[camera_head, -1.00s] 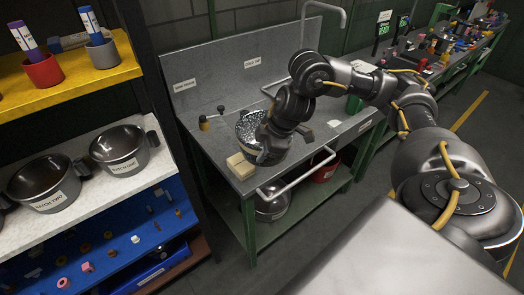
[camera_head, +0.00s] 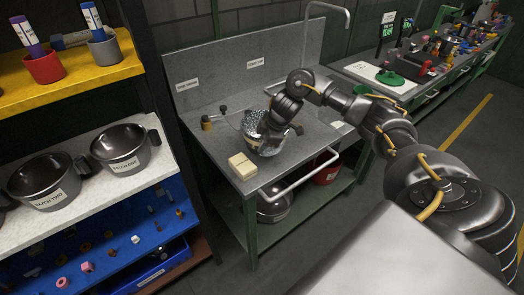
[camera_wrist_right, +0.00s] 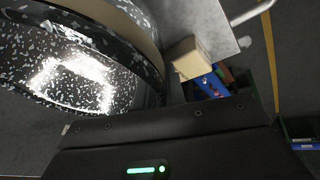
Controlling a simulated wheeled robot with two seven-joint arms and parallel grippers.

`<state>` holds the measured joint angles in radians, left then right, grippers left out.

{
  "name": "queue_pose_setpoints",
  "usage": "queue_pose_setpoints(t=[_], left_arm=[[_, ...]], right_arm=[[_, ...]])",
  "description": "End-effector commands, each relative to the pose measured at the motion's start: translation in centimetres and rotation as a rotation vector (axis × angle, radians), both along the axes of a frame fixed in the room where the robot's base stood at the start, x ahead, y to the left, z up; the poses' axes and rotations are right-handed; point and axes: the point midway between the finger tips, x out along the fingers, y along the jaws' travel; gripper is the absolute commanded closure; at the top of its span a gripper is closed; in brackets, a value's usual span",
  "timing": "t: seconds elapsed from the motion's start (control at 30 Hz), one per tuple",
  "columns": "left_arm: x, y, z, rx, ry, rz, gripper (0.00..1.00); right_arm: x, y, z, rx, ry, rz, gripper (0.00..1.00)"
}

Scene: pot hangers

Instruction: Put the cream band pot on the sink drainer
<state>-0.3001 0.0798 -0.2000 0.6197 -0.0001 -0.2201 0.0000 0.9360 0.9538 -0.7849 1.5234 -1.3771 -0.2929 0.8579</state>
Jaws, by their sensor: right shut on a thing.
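The cream band pot (camera_head: 254,124) is at the grey sink counter, its speckled black-and-white inside showing in the head view. In the right wrist view the pot (camera_wrist_right: 75,75) fills the upper left, with a cream band along its outside. My right gripper (camera_head: 272,139) is shut on the pot at its near right side; the arm hides part of the pot. Whether the pot's base touches the counter (camera_head: 222,150) is hard to tell. My left gripper is out of view.
A cream block (camera_head: 249,165) lies at the counter's front left edge, close to the pot. A front rail (camera_head: 300,172) borders the counter. Shelves with pots (camera_head: 122,147) stand left.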

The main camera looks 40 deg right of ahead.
Motion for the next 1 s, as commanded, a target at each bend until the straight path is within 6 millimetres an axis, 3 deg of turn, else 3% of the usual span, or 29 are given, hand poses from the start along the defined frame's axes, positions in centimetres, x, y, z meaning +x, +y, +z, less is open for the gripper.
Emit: queue_pose_setpoints(t=[0.4, 0.8, 0.83, 1.0], left_arm=[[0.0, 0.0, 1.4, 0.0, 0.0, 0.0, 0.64], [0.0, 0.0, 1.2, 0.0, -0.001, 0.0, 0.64], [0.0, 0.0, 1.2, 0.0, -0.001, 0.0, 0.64], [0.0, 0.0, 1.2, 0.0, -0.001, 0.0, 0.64]], right_arm=[[0.5, -0.3, -3.4, 0.0, -0.003, -0.001, 1.0], [0.5, -0.3, -3.9, -0.001, -0.004, 0.0, 1.0], [0.4, -0.3, -4.0, -0.001, 0.0, -0.001, 0.84], [0.4, -0.3, -4.0, -0.001, 0.0, -0.001, 0.66]])
